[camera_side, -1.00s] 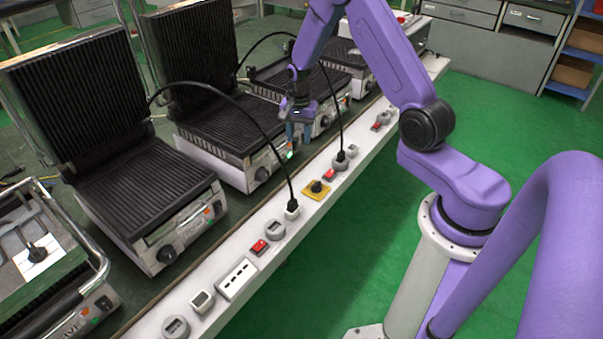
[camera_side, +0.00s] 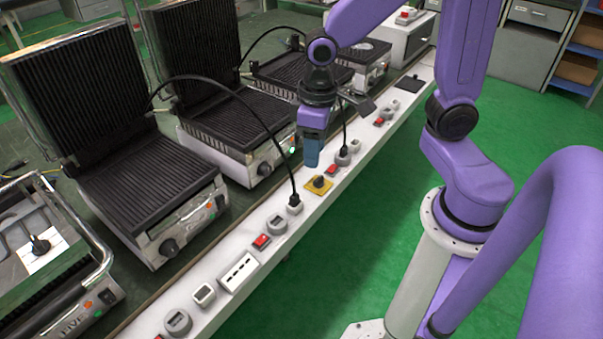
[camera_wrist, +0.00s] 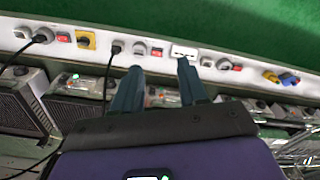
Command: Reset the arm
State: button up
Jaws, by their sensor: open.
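My gripper (camera_side: 312,150) is above the white panel strip (camera_side: 232,296) in the side view, fingers pointing down, close to the yellow-based knob (camera_side: 319,183). In the wrist view its two blue-green fingers (camera_wrist: 158,85) stand apart with nothing between them. Beyond the fingertips lie the white panel, a socket block (camera_wrist: 184,52) and a red switch (camera_wrist: 157,52). The purple arm reaches in from the right of the side view. It holds nothing and looks clear of the panel.
Open contact grills (camera_side: 150,180) with ribbed plates stand in a row left of the panel. One has a green light (camera_side: 292,150). Black cables (camera_side: 245,105) arch from grills to panel sockets. A red switch (camera_side: 262,242) sits on the panel. Green floor on the right is open.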

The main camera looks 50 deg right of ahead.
jog(key=s+d+r+n, duration=0.1)
jog(key=s+r+n, duration=0.1)
jog(key=s+n, duration=0.6)
jog(key=shift+s+d+r, duration=0.2)
jog(key=shift+s+r, duration=0.2)
jog(key=shift+s, duration=2.35)
